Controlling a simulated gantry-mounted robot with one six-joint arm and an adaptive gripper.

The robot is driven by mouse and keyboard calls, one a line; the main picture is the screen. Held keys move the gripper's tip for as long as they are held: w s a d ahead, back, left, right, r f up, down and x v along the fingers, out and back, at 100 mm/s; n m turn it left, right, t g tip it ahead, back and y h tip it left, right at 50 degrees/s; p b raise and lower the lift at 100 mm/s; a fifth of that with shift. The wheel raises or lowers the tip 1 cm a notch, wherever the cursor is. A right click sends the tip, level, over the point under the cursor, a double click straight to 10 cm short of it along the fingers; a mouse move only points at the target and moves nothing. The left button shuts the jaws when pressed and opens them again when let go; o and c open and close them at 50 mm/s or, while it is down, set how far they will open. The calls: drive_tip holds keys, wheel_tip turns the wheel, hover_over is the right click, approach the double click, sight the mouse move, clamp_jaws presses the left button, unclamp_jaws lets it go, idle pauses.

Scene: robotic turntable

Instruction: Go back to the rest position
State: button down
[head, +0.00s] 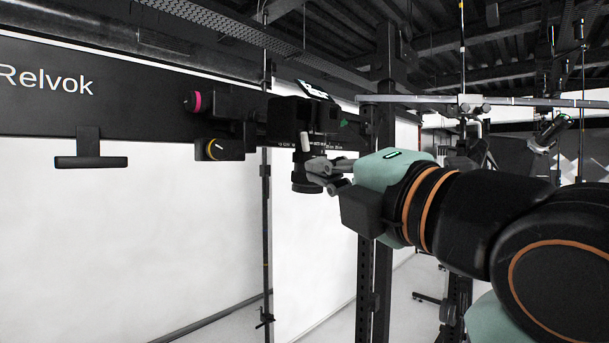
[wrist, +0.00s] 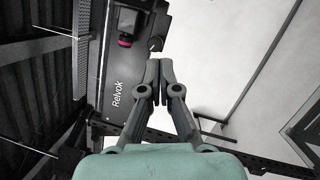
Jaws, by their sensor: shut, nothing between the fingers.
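My gripper (head: 314,170) reaches in from the right in the head view, pointing left toward the black equipment on the long panel. Its fingers overlap a dark round part (head: 303,185) there; I cannot tell whether they touch it. In the wrist view my gripper (wrist: 158,66) has its two fingertips together with nothing visible between them.
White backdrops (head: 130,240) lie behind.

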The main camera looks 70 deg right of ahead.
drive_tip(key=shift+s+a+f, duration=0.1)
drive_tip(key=shift+s+a, duration=0.2)
drive_tip(key=shift+s, duration=0.1)
idle(0.3)
drive_tip(key=w+a+f+m+y+p, duration=0.3)
drive_tip(key=w+a+f, duration=0.3)
drive_tip(key=w+f, duration=0.35)
drive_tip(key=w+a+f+m+y+p, duration=0.2)
drive_tip(key=w+a+f+m+y, duration=0.3)
drive_tip(key=w+f, duration=0.45)
drive_tip(key=s+a+f+m+g+y+p, duration=0.2)
drive_tip(key=s+a+f+m+y+p, duration=0.1)
drive_tip(key=a+f, duration=1.9)
drive_tip(key=a+m+y+p, duration=0.1)
drive_tip(key=a+m, duration=0.1)
drive_tip(key=a, duration=0.2)
drive_tip(key=shift+g+y, duration=0.3)
drive_tip(key=shift+y, duration=0.1)
drive_tip(key=c, duration=1.7)
unclamp_jaws()
drive_tip(key=shift+s, duration=0.1)
drive_tip(key=shift+o, duration=0.9)
drive_tip(key=shift+d, duration=0.1)
